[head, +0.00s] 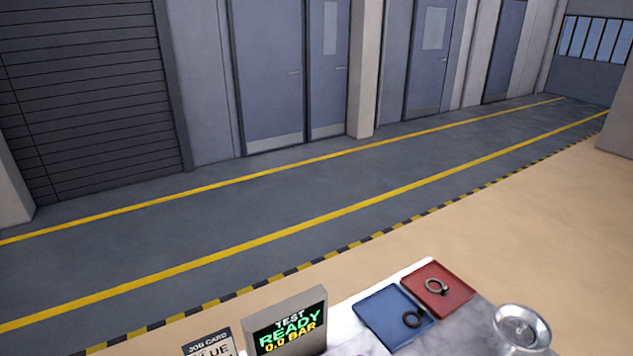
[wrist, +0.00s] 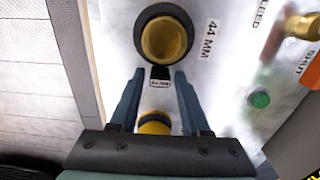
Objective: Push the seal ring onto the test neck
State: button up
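In the wrist view a dark seal ring (wrist: 141,38) surrounds the brass test neck (wrist: 163,39). Its black tab, with a small white label (wrist: 160,83) by it, points towards my gripper (wrist: 160,72). My two blue fingers stand one on each side of the tab. Light panel seems to show between tab and fingers, so I appear open around it. I cannot tell how far down the neck the ring sits. In the head view a black ring (head: 413,319) lies in the blue tray (head: 380,308) and a grey ring (head: 437,287) in the red tray (head: 455,297). My gripper is outside that view.
The panel carries a 44 MM label (wrist: 211,38), a green button (wrist: 260,98), a brass fitting (wrist: 303,27) and a yellow-topped part (wrist: 154,124). The test display (head: 288,325) reads READY, 0.0 BAR. A job card (head: 210,345) and a round silver part (head: 521,326) stand nearby.

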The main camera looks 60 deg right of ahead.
jog(key=shift+o, duration=0.8)
notch_tip(320, 180, up, 13)
jog(key=b, duration=0.1)
jog(key=shift+b, duration=0.35)
jog(key=shift+f, duration=0.1)
